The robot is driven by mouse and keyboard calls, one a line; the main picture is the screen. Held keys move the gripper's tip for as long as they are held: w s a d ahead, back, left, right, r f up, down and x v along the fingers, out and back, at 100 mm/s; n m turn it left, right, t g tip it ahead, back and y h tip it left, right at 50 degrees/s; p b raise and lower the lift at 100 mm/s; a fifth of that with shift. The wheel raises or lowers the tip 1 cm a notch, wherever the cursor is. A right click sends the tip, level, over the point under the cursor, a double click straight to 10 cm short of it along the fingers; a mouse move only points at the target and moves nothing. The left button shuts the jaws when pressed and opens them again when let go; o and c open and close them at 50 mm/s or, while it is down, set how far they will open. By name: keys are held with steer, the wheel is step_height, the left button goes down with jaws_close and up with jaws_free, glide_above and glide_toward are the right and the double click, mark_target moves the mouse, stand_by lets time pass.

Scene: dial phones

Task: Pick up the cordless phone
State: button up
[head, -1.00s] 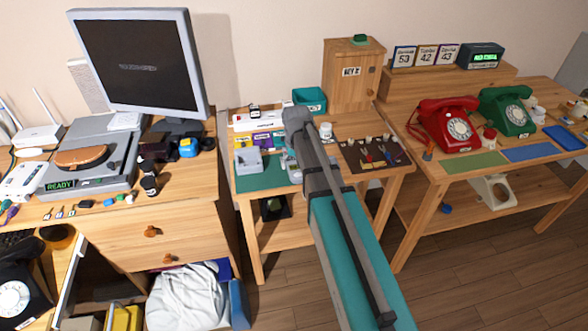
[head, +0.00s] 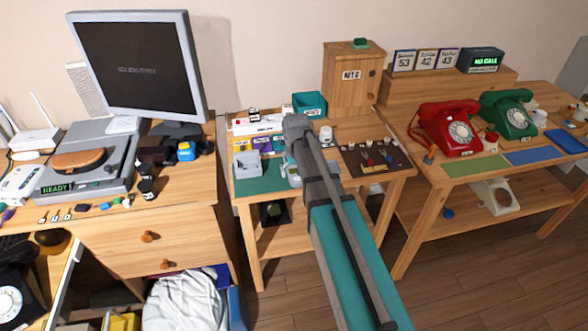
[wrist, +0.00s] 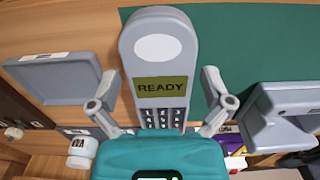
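The cordless phone (wrist: 160,55) is grey, with a pale oval at its top, a screen reading READY and a dark keypad. In the wrist view it lies in the middle, over the edge of a teal mat (wrist: 225,35). My gripper (wrist: 160,88) is open, one finger on each side of the phone, with small gaps showing. The teal gripper body hides the phone's lower end. In the head view my arm covers most of this spot on the middle table (head: 245,204).
A grey tray-like piece (wrist: 60,75) lies left of the phone and a grey holder (wrist: 280,115) right of it. A white labelled jar (wrist: 82,152) stands near the left finger. In the head view, a red dial phone (head: 450,130) and a green one (head: 508,115) stand on the right table.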

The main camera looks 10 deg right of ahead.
steer(key=c, duration=1)
steer(key=shift+r, duration=0.2)
step_height(320, 180, up, 2)
steer(key=p, duration=0.2)
steer(key=shift+r+p, duration=0.1)
steer(key=shift+p, duration=0.2)
steer(key=s+r+p, duration=0.1)
steer(key=r+p, duration=0.1)
steer(key=s+r+p, duration=0.4)
steer(key=shift+r+p, duration=0.4)
steer(key=s+r+p, duration=0.3)
steer(key=s, duration=0.6)
steer(key=shift+r+p, duration=0.3)
steer(key=shift+a, duration=0.1)
